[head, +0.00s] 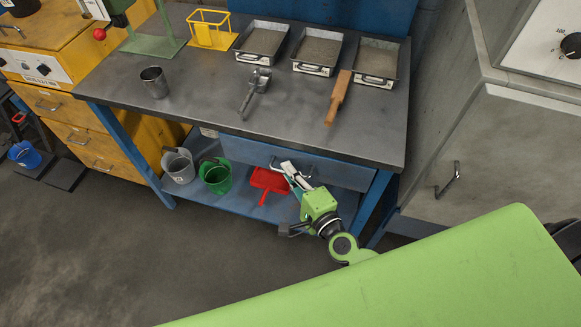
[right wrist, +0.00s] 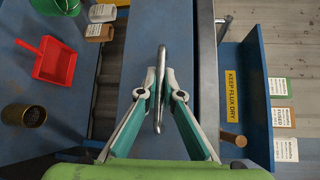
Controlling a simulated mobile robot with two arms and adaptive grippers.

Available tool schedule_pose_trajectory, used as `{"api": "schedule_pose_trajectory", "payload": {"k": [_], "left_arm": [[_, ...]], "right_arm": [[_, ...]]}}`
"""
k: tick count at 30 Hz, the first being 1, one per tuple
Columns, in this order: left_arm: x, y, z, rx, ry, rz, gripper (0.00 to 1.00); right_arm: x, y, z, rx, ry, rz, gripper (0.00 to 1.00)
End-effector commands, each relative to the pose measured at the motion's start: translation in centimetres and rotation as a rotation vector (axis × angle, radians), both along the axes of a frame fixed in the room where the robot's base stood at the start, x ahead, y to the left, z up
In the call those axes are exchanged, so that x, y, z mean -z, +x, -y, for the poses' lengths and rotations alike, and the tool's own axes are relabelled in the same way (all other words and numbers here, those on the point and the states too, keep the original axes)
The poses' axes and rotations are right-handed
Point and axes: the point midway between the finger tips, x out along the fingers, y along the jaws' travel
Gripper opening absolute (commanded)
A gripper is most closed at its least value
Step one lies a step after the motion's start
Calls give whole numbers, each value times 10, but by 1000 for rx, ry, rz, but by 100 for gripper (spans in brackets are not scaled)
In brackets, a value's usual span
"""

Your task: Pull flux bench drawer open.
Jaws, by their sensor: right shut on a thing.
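The blue flux bench drawer (head: 325,171) sits just under the front edge of the dark bench top (head: 210,95). Its front looks flush under the top, and no inside shows in the head view. My right gripper (head: 283,167) reaches the drawer front. In the right wrist view the metal drawer handle (right wrist: 160,88) runs up the picture between the two fingers of my right gripper (right wrist: 161,90), which are shut on it. The blue drawer front (right wrist: 182,40) lies behind the handle. My left gripper is not in view.
A red dustpan (head: 270,181), a green bucket (head: 216,178) and a grey bucket (head: 179,166) stand on the lower shelf. A blue bench leg (head: 372,205) is right of my gripper. A grey cabinet (head: 470,155) stands further right. The floor (head: 110,250) in front is clear.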

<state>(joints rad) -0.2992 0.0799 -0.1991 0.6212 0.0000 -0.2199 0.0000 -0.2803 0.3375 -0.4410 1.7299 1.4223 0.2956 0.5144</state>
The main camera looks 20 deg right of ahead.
Motion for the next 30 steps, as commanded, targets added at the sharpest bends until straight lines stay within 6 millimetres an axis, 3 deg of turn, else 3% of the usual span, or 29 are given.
{"api": "schedule_pose_trajectory", "payload": {"k": [21, 30], "left_arm": [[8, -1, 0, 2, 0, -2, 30], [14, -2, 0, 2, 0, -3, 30]], "right_arm": [[3, -174, -118, -3, 3, -8, 0], [2, -215, -146, -2, 1, -5, 0]]}}
